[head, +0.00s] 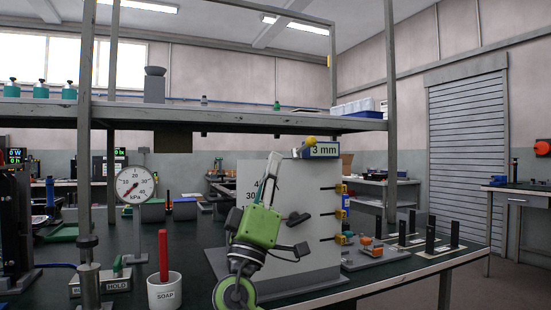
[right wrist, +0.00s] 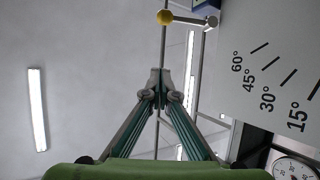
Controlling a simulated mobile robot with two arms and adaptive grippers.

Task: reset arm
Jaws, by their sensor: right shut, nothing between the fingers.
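My right gripper (head: 272,168) stands in front of the white angle-marked panel (head: 318,215), its green body low and its fingers pointing up. In the right wrist view the two fingers of the right gripper (right wrist: 160,88) meet at their tips, with nothing between them. They point toward the ceiling, with the panel (right wrist: 270,65) and its degree marks at the right. My left gripper is not in view.
A shelf (head: 230,119) on grey posts spans above the bench. A pressure gauge (head: 135,185), a soap cup (head: 166,291) with a red stick and a hold block (head: 118,283) stand left of my right arm. Black uprights (head: 430,236) stand at the right.

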